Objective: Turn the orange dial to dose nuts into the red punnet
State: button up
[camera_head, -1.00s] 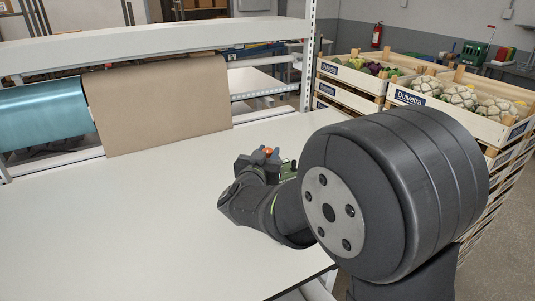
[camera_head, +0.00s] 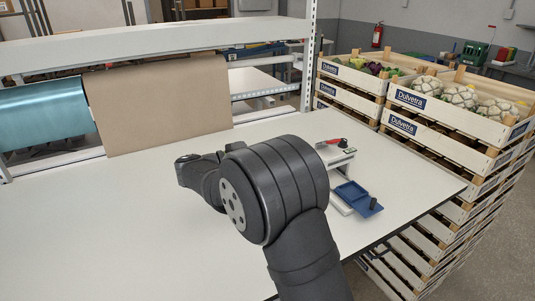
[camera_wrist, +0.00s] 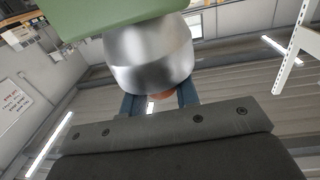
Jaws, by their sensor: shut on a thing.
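My gripper (camera_wrist: 158,101) shows in the wrist view, its two blue-grey fingers shut around an orange part, which looks like the orange dial (camera_wrist: 162,96). Only a small piece of the dial shows. A shiny metal cylinder (camera_wrist: 149,56) is right above it in the picture, with a green body (camera_wrist: 115,15) above that, cut off by the top edge. In the head view my arm's links hide the dial and the fingers. The red punnet cannot be made out in either view.
A white device with a red handle (camera_head: 335,142) and a blue tray (camera_head: 354,197) stand on the white table (camera_head: 100,230) at right. Crates of vegetables (camera_head: 450,115) are stacked beyond the right edge. A brown paper roll (camera_head: 158,105) hangs at the back. The table's left is clear.

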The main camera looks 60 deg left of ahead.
jog(key=shift+r+m+h, duration=0.1)
jog(key=shift+m+h, duration=0.5)
jog(key=shift+h, duration=0.3)
jog(key=shift+r+h, duration=0.1)
jog(key=shift+h, duration=0.2)
jog(key=o, duration=0.9)
jog(key=shift+o, duration=0.2)
jog(key=v, duration=0.7)
jog(key=shift+s, duration=0.25)
jog(key=shift+a+r, duration=0.1)
